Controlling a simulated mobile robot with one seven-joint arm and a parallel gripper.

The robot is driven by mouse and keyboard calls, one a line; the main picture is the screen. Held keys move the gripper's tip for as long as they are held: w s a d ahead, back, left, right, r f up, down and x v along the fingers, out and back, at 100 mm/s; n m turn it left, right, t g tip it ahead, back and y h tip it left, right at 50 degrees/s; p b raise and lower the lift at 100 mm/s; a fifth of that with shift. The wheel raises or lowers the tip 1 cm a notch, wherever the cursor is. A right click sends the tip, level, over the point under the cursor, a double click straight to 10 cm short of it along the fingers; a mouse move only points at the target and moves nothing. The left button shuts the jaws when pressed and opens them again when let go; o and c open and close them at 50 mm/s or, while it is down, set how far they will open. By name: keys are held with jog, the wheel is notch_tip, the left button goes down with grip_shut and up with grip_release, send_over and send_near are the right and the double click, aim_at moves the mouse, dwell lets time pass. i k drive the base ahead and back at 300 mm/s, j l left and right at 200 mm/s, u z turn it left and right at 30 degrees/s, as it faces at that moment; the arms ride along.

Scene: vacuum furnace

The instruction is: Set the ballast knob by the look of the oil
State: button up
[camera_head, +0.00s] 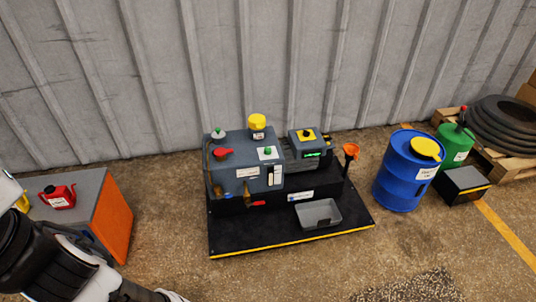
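A dark grey pump (240,180) stands on a black base with a yellow front edge. A small pale sight window (270,175) is on its front; the look of the oil in it is too small to tell. On top are a grey knob with a green centre (218,133), a red handle (223,153), a yellow cap (257,121) and a green button or knob on a white plate (267,151). I cannot tell which is the ballast knob. My arm is at the bottom left, apart from the pump; my gripper does not show.
A grey tray (318,225) and an orange funnel (351,150) are on the base. A blue drum (396,185) and green drum (457,155) stand right. A red can (58,197) sits on an orange-sided cabinet (115,218) left. Floor in front is clear.

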aim_at(267, 150)
jog(key=i+j, duration=0.15)
jog(key=i, duration=0.3)
jog(key=i+j, duration=0.15)
jog(key=i, duration=0.3)
jog(key=i+j, duration=0.2)
jog(key=i, duration=0.25)
jog(key=i+j, duration=0.15)
jog(key=i, duration=0.25)
